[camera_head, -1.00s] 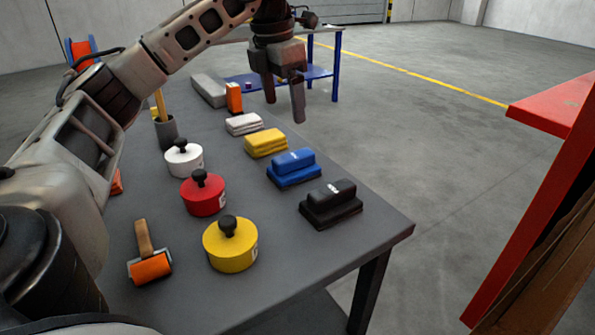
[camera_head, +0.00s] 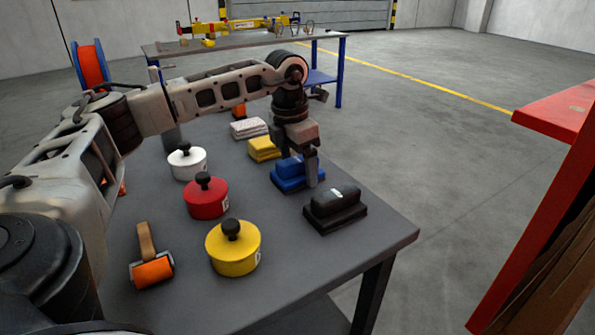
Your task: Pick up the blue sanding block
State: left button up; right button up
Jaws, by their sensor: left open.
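The blue sanding block (camera_head: 287,181) lies on the grey table (camera_head: 320,255) near its right edge, between the yellow folded cloths and a black sanding block (camera_head: 335,205). My left gripper (camera_head: 302,174) points down over the blue block from above. Its fingers are apart, and the near finger hangs in front of the block's right end. The gripper hides part of the block's top, and the far finger is mostly hidden. I cannot tell whether the fingers touch the block. My right gripper is not in view.
Yellow cloths (camera_head: 264,149) and white cloths (camera_head: 249,128) lie behind the block. White (camera_head: 187,166), red (camera_head: 206,200) and yellow (camera_head: 233,252) knobbed tins and an orange roller (camera_head: 151,271) stand to the left. A red structure (camera_head: 555,118) is at right.

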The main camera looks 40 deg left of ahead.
aim_at(299, 158)
pick_arm(q)
jog(key=c, duration=1.2)
jog(key=shift+o, duration=0.2)
jog(key=shift+r, duration=0.3)
notch_tip(299, 158, up, 3)
jog(key=shift+f, duration=0.15)
jog(key=s+a+r, duration=0.6)
jog(key=a+r, duration=0.3)
jog(key=a, duration=0.3)
jog(key=shift+s+a+r, duration=0.15)
jog(key=shift+s+r, duration=0.2)
